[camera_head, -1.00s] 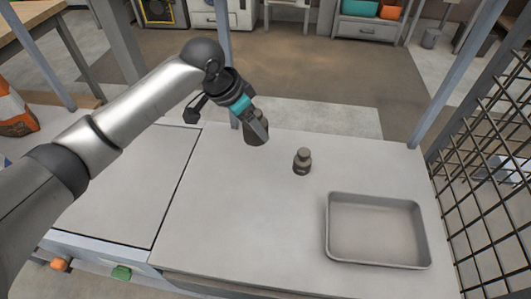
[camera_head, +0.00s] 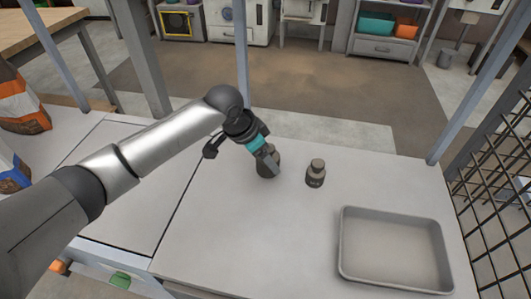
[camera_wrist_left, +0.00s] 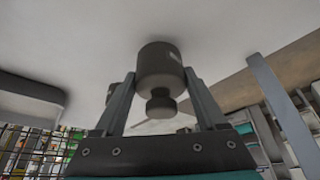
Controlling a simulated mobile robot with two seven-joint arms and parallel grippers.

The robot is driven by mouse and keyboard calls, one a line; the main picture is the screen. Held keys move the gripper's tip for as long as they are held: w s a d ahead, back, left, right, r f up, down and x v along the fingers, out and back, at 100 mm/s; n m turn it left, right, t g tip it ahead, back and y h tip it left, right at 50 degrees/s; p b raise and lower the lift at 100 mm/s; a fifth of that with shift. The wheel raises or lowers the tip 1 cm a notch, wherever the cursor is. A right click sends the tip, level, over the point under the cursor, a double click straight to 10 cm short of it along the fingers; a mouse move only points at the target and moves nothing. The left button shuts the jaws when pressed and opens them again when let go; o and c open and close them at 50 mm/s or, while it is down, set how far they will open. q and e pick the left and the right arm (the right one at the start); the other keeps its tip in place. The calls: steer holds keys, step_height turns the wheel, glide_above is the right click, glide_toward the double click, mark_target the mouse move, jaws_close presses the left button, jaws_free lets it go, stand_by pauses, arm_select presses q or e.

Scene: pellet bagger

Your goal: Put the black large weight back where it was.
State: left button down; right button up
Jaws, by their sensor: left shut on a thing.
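My left gripper (camera_head: 267,160) is shut on a dark, large knobbed weight (camera_head: 268,168) near the back edge of the white tabletop. In the left wrist view the fingers (camera_wrist_left: 160,98) flank the weight (camera_wrist_left: 160,68), with its knob between them and its base towards the tabletop. Whether the base touches the tabletop is hard to tell. A second, slightly smaller-looking dark weight (camera_head: 316,173) stands upright to its right, apart from it. In the left wrist view this one is mostly hidden behind a finger. My right gripper is not in view.
An empty grey tray (camera_head: 394,277) lies at the front right of the tabletop (camera_head: 235,225). Grey posts rise at the back edge, and a black wire mesh (camera_head: 496,190) stands at the right. Bare tabletop lies in front of the weights.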

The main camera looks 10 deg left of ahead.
arm_select(q)
steer(key=shift+w+f, duration=0.1)
steer(key=shift+f, duration=0.35)
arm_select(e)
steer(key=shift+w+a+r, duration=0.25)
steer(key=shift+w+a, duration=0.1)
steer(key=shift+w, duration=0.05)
arm_select(q)
steer(key=shift+f, duration=0.15)
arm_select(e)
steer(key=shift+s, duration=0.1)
arm_select(q)
jaws_free()
steer(key=shift+f, duration=0.15)
